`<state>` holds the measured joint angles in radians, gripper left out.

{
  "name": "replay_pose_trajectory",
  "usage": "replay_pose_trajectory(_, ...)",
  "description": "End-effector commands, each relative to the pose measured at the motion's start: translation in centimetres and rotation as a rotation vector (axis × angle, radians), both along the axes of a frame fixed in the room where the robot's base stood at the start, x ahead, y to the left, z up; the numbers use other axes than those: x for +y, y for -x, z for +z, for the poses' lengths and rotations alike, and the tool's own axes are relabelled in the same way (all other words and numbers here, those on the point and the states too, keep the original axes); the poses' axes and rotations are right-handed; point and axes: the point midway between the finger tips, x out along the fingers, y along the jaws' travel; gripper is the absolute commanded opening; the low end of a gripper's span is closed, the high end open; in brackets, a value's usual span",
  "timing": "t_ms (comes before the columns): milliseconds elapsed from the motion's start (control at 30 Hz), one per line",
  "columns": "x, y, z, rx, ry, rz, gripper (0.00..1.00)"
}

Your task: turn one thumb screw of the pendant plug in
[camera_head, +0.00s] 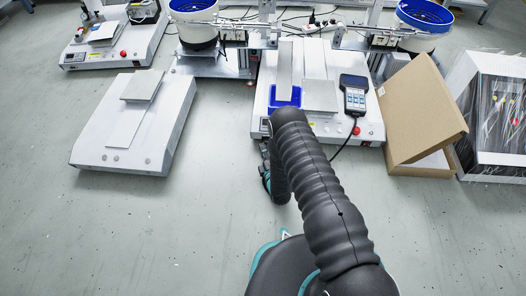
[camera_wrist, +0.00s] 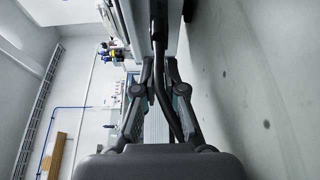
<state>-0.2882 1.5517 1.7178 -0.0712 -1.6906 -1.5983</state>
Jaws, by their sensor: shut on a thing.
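The grey teach pendant (camera_head: 354,92) lies on the right of the white gantry screwdriver machine (camera_head: 345,128). Its dark cable (camera_head: 347,140) runs down and left behind my arm. In the wrist view the cable (camera_wrist: 159,40) comes down between the fingers of my gripper (camera_wrist: 160,66). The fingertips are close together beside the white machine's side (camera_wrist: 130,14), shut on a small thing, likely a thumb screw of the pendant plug. The fingers and cable hide the plug and screws. In the head view my arm hides most of the gripper and the machine's front left.
An open cardboard box (camera_head: 420,115) stands close right of the machine, with a wrapped cabinet (camera_head: 495,120) beyond it. Another white machine (camera_head: 135,125) sits on the left. A blue tray (camera_head: 284,97) is on the gantry machine. The floor in front is free.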

Motion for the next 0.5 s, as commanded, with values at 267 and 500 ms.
replay_pose_trajectory(267,-0.04,0.05,-0.07,0.001,-0.014,-0.001,0.0)
replay_pose_trajectory(500,-0.04,0.05,-0.08,0.0,-0.013,-0.001,0.22)
